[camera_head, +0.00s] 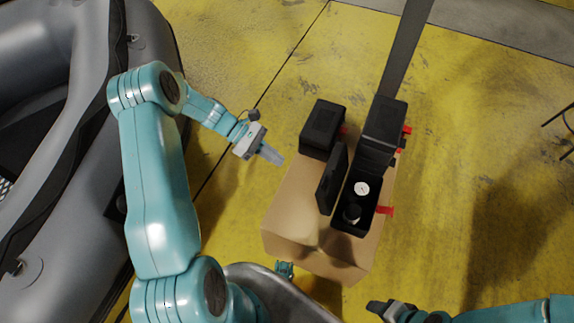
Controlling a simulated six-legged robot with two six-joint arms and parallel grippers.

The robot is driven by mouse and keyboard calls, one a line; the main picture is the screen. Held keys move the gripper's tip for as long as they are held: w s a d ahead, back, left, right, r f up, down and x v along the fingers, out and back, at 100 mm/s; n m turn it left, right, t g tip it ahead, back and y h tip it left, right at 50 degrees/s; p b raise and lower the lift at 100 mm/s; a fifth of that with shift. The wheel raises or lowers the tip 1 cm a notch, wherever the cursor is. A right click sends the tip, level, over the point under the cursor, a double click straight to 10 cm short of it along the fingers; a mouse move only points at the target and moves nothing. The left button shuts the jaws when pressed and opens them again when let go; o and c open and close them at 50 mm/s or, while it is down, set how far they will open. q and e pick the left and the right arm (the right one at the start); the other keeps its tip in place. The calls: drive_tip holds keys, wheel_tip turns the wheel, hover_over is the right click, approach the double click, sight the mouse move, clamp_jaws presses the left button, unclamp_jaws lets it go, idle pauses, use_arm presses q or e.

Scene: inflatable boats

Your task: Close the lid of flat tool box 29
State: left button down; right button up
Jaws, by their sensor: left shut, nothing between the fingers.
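A black tool box (367,215) stands open on a cardboard box. Its lid (331,181) stands up along the box's left side, and a red latch (385,210) sticks out on the right side. Inside are a small round white-topped item (362,188) and a dark round item (352,213). No number is readable on it. My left gripper (274,156) is shut and empty, in the air to the left of the lid and apart from it. My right gripper (377,308) is at the bottom edge, below the cardboard box; its fingers are too unclear to tell their opening.
The cardboard box (285,220) also bears a closed black box (322,127) at the back left and a taller black box (385,125) at the back right. A dark post (407,45) rises behind. A grey inflatable boat (45,250) fills the left. Yellow floor (470,150) lies open at right.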

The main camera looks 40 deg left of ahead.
sight(323, 184)
use_arm(q)
drive_tip(key=w+d+f, duration=0.1)
drive_tip(key=d, duration=0.2)
drive_tip(key=w+d+f+b, duration=0.1)
drive_tip(key=d, duration=0.3)
drive_tip(key=d+f+b, duration=0.1)
drive_tip(key=d, duration=0.2)
drive_tip(key=shift+w+d, duration=0.35)
drive_tip(key=shift+w, duration=0.05)
